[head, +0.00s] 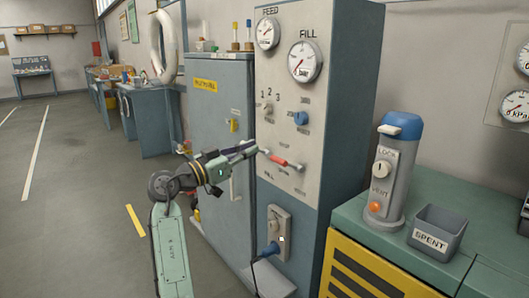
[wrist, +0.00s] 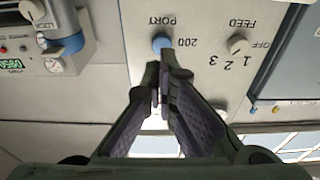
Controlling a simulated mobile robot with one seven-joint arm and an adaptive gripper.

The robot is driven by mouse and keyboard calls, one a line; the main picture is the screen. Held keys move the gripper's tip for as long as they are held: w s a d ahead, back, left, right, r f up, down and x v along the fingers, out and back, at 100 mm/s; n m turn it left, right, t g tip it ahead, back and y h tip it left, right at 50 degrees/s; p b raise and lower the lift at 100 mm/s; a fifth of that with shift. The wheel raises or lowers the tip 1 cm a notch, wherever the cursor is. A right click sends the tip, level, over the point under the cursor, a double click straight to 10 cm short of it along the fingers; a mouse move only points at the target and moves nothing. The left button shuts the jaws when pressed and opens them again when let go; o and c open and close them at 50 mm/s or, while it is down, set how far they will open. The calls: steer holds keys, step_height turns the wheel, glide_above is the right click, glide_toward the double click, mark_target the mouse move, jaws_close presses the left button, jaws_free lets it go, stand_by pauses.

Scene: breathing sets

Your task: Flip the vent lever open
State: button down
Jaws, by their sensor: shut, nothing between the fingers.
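A small lever with a red grip (head: 279,160) and pale ends lies across the lower part of the grey gauge panel (head: 290,95), sloping slightly down to the right. A "FILL" label shows below its left end; other lettering around it is too small to read surely. My gripper (head: 254,147) is shut and empty, just left of and above the lever's left end; I cannot tell whether it touches. In the wrist view my gripper (wrist: 160,72) has its fingertips together below the blue knob (wrist: 161,42), and the fingers hide most of the lever area.
A selector knob (head: 268,107) and the gauges sit higher on the panel. A socket box (head: 278,232) with a blue plug is below. A blue-capped canister (head: 394,165) marked "LOCK" and "VENT" and a "SPENT" bin (head: 437,231) stand on the green bench at right.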

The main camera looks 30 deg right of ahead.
steer(key=r+p, duration=0.2)
steer(key=p, duration=0.1)
glide_above(277, 161)
steer(key=shift+s+f, duration=0.1)
steer(key=f, duration=0.2)
steer(key=a+f+p, duration=0.1)
steer(key=f, duration=0.1)
steer(key=shift+a+f, duration=0.15)
steer(key=shift+f, duration=0.05)
steer(key=shift+f, duration=0.1)
steer(key=shift+a+f+h+b, duration=0.2)
steer(key=shift+f+h+b, duration=0.1)
steer(key=shift+b, duration=0.95)
